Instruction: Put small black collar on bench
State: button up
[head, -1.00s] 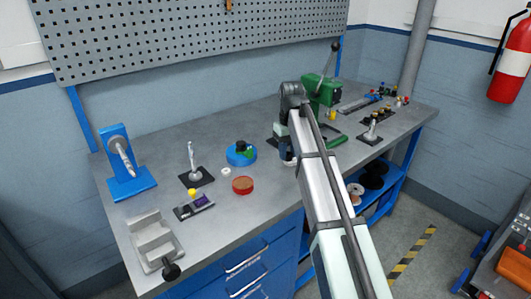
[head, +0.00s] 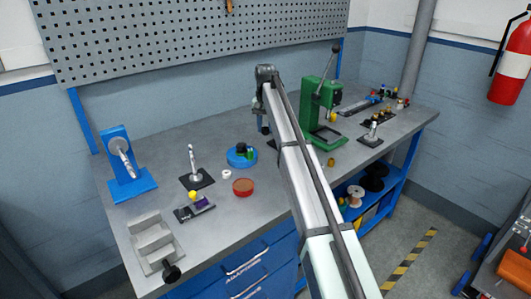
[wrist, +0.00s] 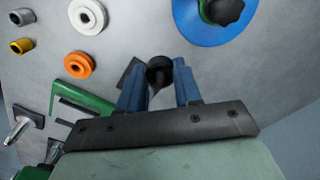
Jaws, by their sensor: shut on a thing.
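My gripper (wrist: 160,82) has blue fingers that are shut on the small black collar (wrist: 159,70). The black collar shows between the fingertips in the wrist view. In the head view my gripper (head: 263,126) hangs over the back middle of the bench (head: 200,135), to the right of a blue round base. The collar cannot be made out clearly there, and its height over the bench is hard to tell.
The blue round base (head: 241,158) with a black knob is close by; it also shows in the wrist view (wrist: 205,30). A green press (head: 318,105) stands to the right. White (wrist: 88,16) and orange (wrist: 78,65) pulleys lie near. Bare bench lies behind.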

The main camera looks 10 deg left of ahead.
aim_at(266, 155)
jog(key=shift+f, duration=4.8)
jog(key=shift+f, duration=0.1)
jog(key=o, duration=0.7)
notch_tip(266, 155, up, 12)
jog(key=shift+r, duration=0.15)
jog(key=shift+o, duration=0.5)
